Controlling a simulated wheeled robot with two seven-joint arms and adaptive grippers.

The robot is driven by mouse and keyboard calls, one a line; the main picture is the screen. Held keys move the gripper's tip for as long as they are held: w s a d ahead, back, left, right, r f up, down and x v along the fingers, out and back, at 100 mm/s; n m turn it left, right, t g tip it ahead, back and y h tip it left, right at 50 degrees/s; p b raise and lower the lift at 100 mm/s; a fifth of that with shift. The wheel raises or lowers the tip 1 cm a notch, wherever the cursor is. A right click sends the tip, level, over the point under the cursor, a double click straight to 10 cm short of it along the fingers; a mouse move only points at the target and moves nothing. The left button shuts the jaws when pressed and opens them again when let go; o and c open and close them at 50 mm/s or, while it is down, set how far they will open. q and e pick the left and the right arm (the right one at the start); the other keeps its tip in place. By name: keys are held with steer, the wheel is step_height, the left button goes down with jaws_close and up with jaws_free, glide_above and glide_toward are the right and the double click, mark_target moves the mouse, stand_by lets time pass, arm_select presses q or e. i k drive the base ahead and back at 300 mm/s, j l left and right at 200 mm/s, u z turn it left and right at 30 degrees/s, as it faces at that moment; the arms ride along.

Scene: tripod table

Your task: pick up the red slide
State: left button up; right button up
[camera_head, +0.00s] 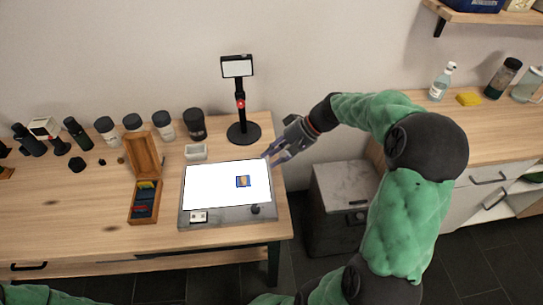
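An open wooden box (133,206) on the table holds small coloured slides. A dark reddish patch low among the dark blue slides (145,197) may be the red slide; it is too small to be sure. A blue-framed slide (243,182) with a yellowish picture lies on the lit white panel (208,187). My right gripper (269,157) is at the panel's upper right corner, well to the right of the box. Its fingers look apart and nothing shows between them. My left gripper is out of view.
A phone stand (240,100) with a round black base stands behind the panel. A small white tray (196,152) and several dark-lidded jars (195,124) are at the back. A grey cabinet (340,190) and a side counter (500,122) are to the right. The table's front left is clear.

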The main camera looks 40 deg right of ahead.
mark_target(143, 209)
steer(key=k+l, duration=0.15)
steer(key=l, duration=0.15)
steer(key=k+l, duration=0.1)
steer(key=l, duration=0.25)
steer(key=k+l, duration=0.15)
steer(key=l, duration=0.15)
steer(key=k+l, duration=0.1)
steer(key=l, duration=0.25)
